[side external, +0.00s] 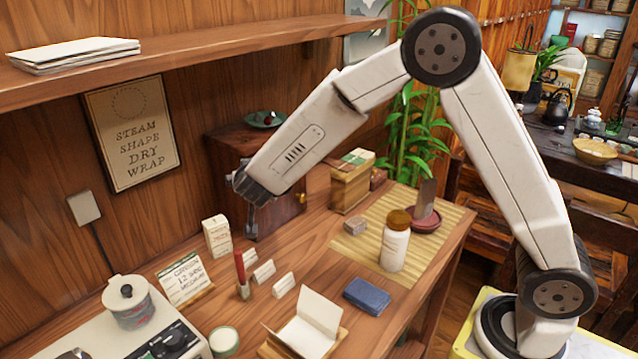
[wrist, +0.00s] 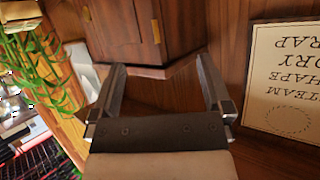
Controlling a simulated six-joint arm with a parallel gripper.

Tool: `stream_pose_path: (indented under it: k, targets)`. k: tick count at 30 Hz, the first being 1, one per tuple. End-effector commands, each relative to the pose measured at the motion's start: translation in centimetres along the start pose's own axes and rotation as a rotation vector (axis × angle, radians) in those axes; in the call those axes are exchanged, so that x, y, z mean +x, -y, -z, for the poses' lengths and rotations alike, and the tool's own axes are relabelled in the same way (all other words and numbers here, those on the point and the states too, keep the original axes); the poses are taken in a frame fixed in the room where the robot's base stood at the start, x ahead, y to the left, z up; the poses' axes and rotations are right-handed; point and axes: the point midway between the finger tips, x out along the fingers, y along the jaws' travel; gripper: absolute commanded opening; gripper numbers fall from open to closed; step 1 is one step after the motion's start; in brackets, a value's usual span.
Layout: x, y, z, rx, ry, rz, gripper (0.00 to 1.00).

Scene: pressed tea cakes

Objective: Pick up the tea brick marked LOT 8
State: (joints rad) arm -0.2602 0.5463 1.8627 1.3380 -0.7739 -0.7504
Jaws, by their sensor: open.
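My gripper (side external: 251,222) is open and empty in the air above the back of the wooden table, in front of a dark wooden cabinet. In the wrist view its two fingers (wrist: 160,66) stand apart with nothing between them. I cannot read LOT 8 on anything. A small grey-brown block (side external: 356,225) lies on the woven mat (side external: 350,247), well to the right of my gripper; no mark on it is legible. A wooden box (side external: 350,192) behind it holds packets with green and pale tops. A dark reddish block (side external: 378,178) sits beside that box.
A white jar with brown lid (side external: 396,243) stands on the mat, near a red dish (side external: 426,220). Small white cards, a red stick (side external: 241,268), a white carton (side external: 217,236) and a blue stack (side external: 366,296) are nearer. A shelf (side external: 200,47) overhangs the back.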

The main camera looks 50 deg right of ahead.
Motion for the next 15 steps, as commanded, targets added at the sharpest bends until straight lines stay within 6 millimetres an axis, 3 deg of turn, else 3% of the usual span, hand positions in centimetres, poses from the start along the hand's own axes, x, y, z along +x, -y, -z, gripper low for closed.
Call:
stream_pose_path:
  k: [6, 15]
  targets:
    - [2.7, 5.0, 2.5, -0.097, 0.022, 0.183, 1.0]
    - [4.5, 8.8, 4.9, -0.212, 0.021, 0.345, 1.0]
